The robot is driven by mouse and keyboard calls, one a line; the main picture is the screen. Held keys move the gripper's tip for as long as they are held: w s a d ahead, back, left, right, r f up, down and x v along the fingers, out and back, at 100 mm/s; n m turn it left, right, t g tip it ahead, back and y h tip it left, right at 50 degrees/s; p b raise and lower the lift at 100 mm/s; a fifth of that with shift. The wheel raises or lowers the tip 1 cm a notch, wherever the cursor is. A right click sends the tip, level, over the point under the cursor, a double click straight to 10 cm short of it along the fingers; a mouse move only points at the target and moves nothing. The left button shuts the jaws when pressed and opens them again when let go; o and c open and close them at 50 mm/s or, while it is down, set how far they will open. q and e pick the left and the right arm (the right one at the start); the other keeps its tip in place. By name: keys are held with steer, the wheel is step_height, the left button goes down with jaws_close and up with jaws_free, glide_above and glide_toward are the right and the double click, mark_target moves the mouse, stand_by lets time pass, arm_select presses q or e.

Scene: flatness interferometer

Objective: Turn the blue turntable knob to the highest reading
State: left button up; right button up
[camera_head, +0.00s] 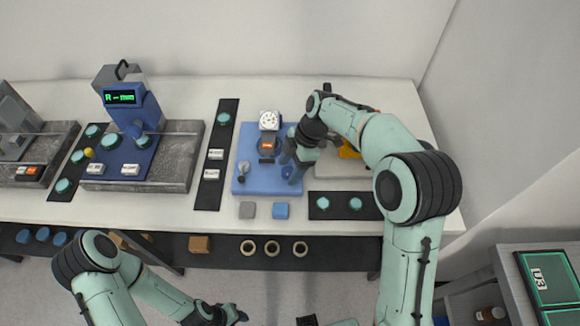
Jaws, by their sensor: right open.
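A blue base plate (265,186) on the bench carries a white round dial (269,120) on a blue block, with a dark round part below it. A blue knob-like part (287,171) shows at the plate's right side, partly covered by my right gripper (291,164). My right gripper is open and points down at this part; I cannot tell whether it touches it. The dial's reading is too small to make out. My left gripper (232,314) is low in front of the bench, away from the plate, and its jaws are unclear.
A blue instrument with a green display (119,98) stands on a grey stone slab (183,155) to the left. Black strips with teal discs (343,204) flank the plate. An orange object (348,151) sits behind my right arm.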

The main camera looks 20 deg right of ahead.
steer(key=shift+f, duration=0.1)
steer(key=c, duration=1)
arm_select(q)
steer(key=shift+s+f, duration=0.1)
arm_select(e)
steer(key=shift+s+f+m+t+b, duration=0.15)
steer(key=shift+m+t+b, duration=0.45)
steer(key=shift+m+b, duration=0.7)
steer(key=m+t+b, duration=0.1)
steer(key=m, duration=0.4)
steer(key=shift+s+a+m+t+h+b, duration=0.1)
steer(key=shift+m+t+h+b, duration=0.2)
steer(key=shift+t+h, duration=0.1)
arm_select(q)
steer(key=shift+s+f, duration=0.45)
steer(key=shift+f, duration=0.45)
steer(key=shift+s+f, duration=0.5)
steer(key=shift+f, duration=0.35)
steer(key=shift+s+f, duration=0.45)
steer(key=shift+f, duration=0.45)
arm_select(e)
steer(key=shift+m+t+h, duration=0.5)
steer(key=shift+m+h, duration=0.1)
steer(key=shift+m, duration=1.2)
